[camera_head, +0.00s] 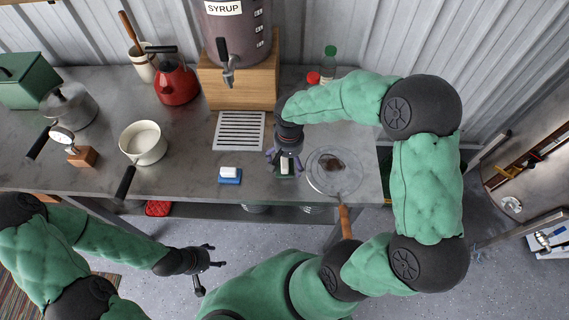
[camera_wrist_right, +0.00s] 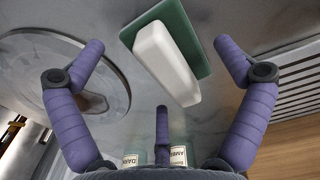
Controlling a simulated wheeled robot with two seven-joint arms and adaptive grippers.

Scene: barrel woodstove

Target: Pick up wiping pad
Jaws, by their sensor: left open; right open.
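A green wiping pad with a white block handle (camera_wrist_right: 166,62) lies on the grey counter. In the head view this pad (camera_head: 287,167) is partly hidden by my right gripper (camera_head: 285,160). My right gripper (camera_wrist_right: 160,60) is open and empty, its purple fingers spread on either side of the pad without visibly touching it. A second pad, blue with a white handle (camera_head: 230,174), lies to the left near the counter's front edge. My left gripper (camera_head: 210,268) is open and empty, off the counter in front of it, over the floor.
A round flat skimmer or pan (camera_head: 331,172) with a wooden handle lies right of the green pad. A slotted drain grate (camera_head: 240,130) and the syrup dispenser (camera_head: 236,40) are behind left. A cream saucepan (camera_head: 143,143), red kettle (camera_head: 177,82) and gauge (camera_head: 62,138) stand further left.

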